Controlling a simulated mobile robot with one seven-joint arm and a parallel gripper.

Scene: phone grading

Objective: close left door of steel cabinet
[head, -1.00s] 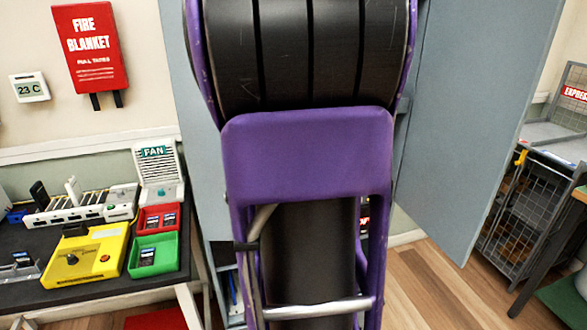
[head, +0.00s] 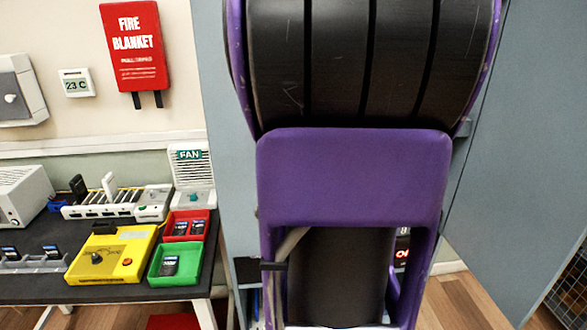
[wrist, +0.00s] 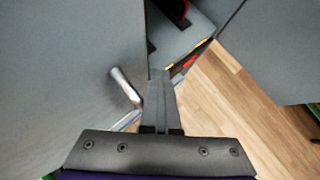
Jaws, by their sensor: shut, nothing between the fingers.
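The steel cabinet's left door (wrist: 60,70) is the large grey panel filling the left of the wrist view, with a silver bar handle (wrist: 125,88). It stands at least partly open, as the cabinet interior (wrist: 190,38) shows beyond its edge. My gripper (wrist: 160,74) is shut and empty, just right of the handle near the door's edge; I cannot tell whether it touches the door. In the head view a grey cabinet panel (head: 222,130) shows left of my arm, which hides the gripper, handle and middle of the cabinet.
The right door (head: 530,130) stands wide open; it also shows in the wrist view (wrist: 275,50). A dark table (head: 40,286) with a yellow device (head: 112,254), a green tray (head: 174,263) and a red tray (head: 185,226) stands at left. Wooden floor (wrist: 225,120) is clear between the doors.

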